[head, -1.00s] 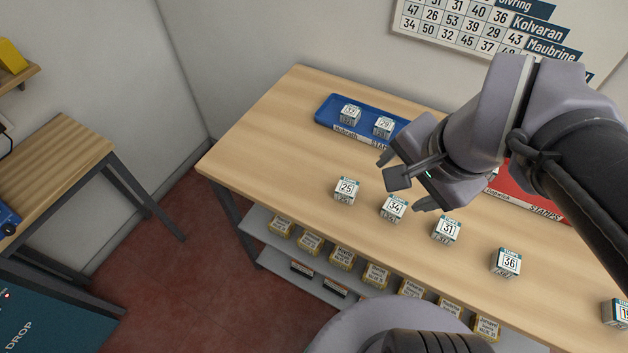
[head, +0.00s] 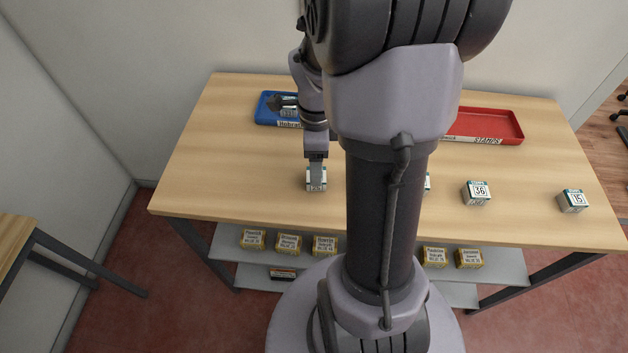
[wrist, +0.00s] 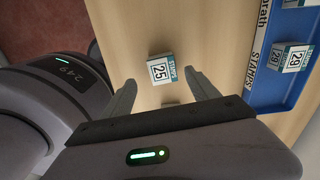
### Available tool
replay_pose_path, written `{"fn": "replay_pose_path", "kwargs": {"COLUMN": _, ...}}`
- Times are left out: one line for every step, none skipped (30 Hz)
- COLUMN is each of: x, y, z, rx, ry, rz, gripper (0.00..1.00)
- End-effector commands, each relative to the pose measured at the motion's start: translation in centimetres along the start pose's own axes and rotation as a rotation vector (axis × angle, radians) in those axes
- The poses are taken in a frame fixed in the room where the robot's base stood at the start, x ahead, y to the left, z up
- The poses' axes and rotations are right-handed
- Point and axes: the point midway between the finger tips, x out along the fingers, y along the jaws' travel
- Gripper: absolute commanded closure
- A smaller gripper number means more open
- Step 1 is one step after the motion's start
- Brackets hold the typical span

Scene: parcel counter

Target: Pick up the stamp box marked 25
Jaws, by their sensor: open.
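The stamp box marked 25 (wrist: 160,70) is a small white cube with a teal band, and it stands on the wooden counter. In the head view the box (head: 316,185) is at the front left of the counter, its top partly covered by a finger. My gripper (head: 316,160) is over it, pointing down. In the wrist view my gripper (wrist: 162,80) is open, one finger to either side, with the box near the fingertips in line with the gap. Nothing is held. I cannot tell whether a finger touches the box.
Boxes marked 36 (head: 476,193) and 15 (head: 572,201) stand to the right; another (head: 427,182) is mostly behind my arm. A blue tray (head: 264,108) with boxes, one marked 29 (wrist: 292,58), and a red tray (head: 510,122) lie behind. A shelf (head: 225,245) below holds yellow boxes.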

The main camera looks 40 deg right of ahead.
Motion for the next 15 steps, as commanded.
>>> {"fn": "replay_pose_path", "kwargs": {"x": 0.6, "y": 0.0, "z": 0.0, "rx": 0.000, "ry": 0.000, "rz": 0.000, "gripper": 0.31}}
{"fn": "replay_pose_path", "kwargs": {"x": 0.8, "y": 0.0, "z": 0.0, "rx": 0.000, "ry": 0.000, "rz": -0.001, "gripper": 0.31}}
{"fn": "replay_pose_path", "kwargs": {"x": 1.1, "y": 0.0, "z": 0.0, "rx": 0.000, "ry": 0.000, "rz": 0.000, "gripper": 0.31}}
{"fn": "replay_pose_path", "kwargs": {"x": 1.4, "y": -0.1, "z": 0.0, "rx": 0.001, "ry": -0.001, "rz": 0.000, "gripper": 0.31}}
{"fn": "replay_pose_path", "kwargs": {"x": 1.8, "y": -0.1, "z": -0.1, "rx": 0.001, "ry": -0.001, "rz": 0.000, "gripper": 0.31}}
{"fn": "replay_pose_path", "kwargs": {"x": 2.4, "y": -0.2, "z": -0.1, "rx": 0.001, "ry": 0.000, "rz": 0.001, "gripper": 0.31}}
{"fn": "replay_pose_path", "kwargs": {"x": 3.1, "y": -0.3, "z": -0.2, "rx": 0.000, "ry": 0.000, "rz": 0.000, "gripper": 0.31}}
{"fn": "replay_pose_path", "kwargs": {"x": 3.7, "y": -0.4, "z": -0.3, "rx": 0.001, "ry": 0.000, "rz": 0.001, "gripper": 0.31}}
{"fn": "replay_pose_path", "kwargs": {"x": 4.7, "y": -0.5, "z": -0.4, "rx": 0.001, "ry": 0.000, "rz": 0.001, "gripper": 0.31}}
{"fn": "replay_pose_path", "kwargs": {"x": 5.3, "y": -0.4, "z": -0.4, "rx": 0.000, "ry": 0.000, "rz": 0.001, "gripper": 0.31}}
{"fn": "replay_pose_path", "kwargs": {"x": 5.8, "y": -0.4, "z": -0.3, "rx": 0.000, "ry": 0.000, "rz": 0.002, "gripper": 0.31}}
{"fn": "replay_pose_path", "kwargs": {"x": 6.1, "y": -0.4, "z": -0.3, "rx": -0.001, "ry": 0.000, "rz": 0.001, "gripper": 0.31}}
{"fn": "replay_pose_path", "kwargs": {"x": 6.2, "y": -0.5, "z": -0.3, "rx": -0.001, "ry": 0.000, "rz": -0.001, "gripper": 0.31}}
{"fn": "replay_pose_path", "kwargs": {"x": 6.1, "y": -0.5, "z": -0.3, "rx": -0.001, "ry": 0.000, "rz": -0.001, "gripper": 0.31}}
{"fn": "replay_pose_path", "kwargs": {"x": 6.0, "y": -0.5, "z": -0.3, "rx": -0.001, "ry": 0.000, "rz": -0.002, "gripper": 0.31}}
